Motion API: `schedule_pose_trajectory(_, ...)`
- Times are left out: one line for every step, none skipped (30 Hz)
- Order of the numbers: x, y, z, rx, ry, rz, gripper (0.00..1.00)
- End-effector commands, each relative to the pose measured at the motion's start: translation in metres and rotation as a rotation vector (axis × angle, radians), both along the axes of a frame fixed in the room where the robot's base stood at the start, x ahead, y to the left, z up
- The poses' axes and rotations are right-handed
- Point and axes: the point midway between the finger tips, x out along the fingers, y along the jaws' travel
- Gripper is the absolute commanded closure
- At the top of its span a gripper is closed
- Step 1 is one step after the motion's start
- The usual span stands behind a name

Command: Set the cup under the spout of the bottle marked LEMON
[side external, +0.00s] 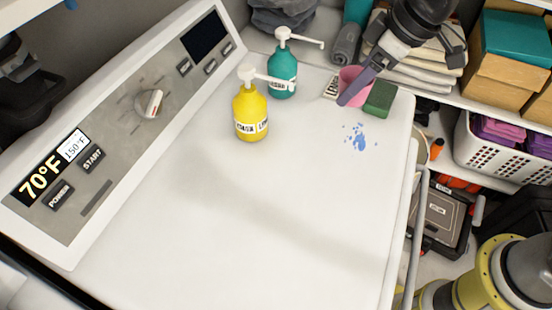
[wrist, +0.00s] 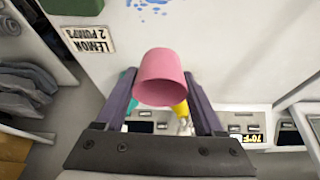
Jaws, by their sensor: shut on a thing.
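A pink cup (side external: 349,74) is held between the fingers of my gripper (side external: 347,92) at the far right of the white machine top. It also shows in the wrist view (wrist: 162,76), between both fingers. A yellow pump bottle (side external: 250,113) stands left of the cup, its spout pointing right. A teal pump bottle (side external: 283,74) stands behind it, spout also pointing right. Both carry white labels too small to read surely. In the wrist view the cup partly hides the yellow bottle (wrist: 181,108).
A card (wrist: 88,39) reads "LEMON 2 PUMPS". A green sponge (side external: 380,98) sits right of the cup, near blue spots (side external: 357,137) on the white top (side external: 250,215). Folded cloths (side external: 405,72) lie behind. The front of the top is clear.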

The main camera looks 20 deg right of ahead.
Motion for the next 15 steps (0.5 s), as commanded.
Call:
schedule_pose_trajectory(-0.020, 0.014, 0.006, 0.004, -0.003, 0.066, 0.82)
schedule_pose_trajectory(-0.031, 0.020, 0.009, 0.003, -0.004, 0.104, 0.82)
schedule_pose_trajectory(-0.044, 0.027, 0.012, 0.004, -0.004, 0.148, 0.82)
schedule_pose_trajectory(-0.053, 0.032, 0.014, 0.006, -0.004, 0.178, 0.82)
schedule_pose_trajectory(-0.062, 0.036, 0.016, 0.007, -0.005, 0.207, 0.82)
schedule_pose_trajectory(-0.073, 0.040, 0.017, 0.007, -0.004, 0.243, 0.82)
schedule_pose_trajectory(-0.080, 0.043, 0.019, 0.008, -0.005, 0.264, 0.82)
schedule_pose_trajectory(-0.086, 0.045, 0.020, 0.008, -0.005, 0.285, 0.82)
schedule_pose_trajectory(-0.093, 0.048, 0.021, 0.009, -0.004, 0.307, 0.82)
schedule_pose_trajectory(-0.097, 0.049, 0.022, 0.010, -0.005, 0.320, 0.82)
schedule_pose_trajectory(-0.100, 0.050, 0.022, 0.010, -0.006, 0.332, 0.82)
schedule_pose_trajectory(-0.103, 0.052, 0.022, 0.010, -0.006, 0.344, 0.82)
schedule_pose_trajectory(-0.103, 0.054, 0.022, 0.010, -0.004, 0.349, 0.82)
schedule_pose_trajectory(-0.103, 0.055, 0.021, 0.009, -0.004, 0.353, 0.82)
schedule_pose_trajectory(-0.100, 0.059, 0.018, 0.010, -0.002, 0.355, 0.82)
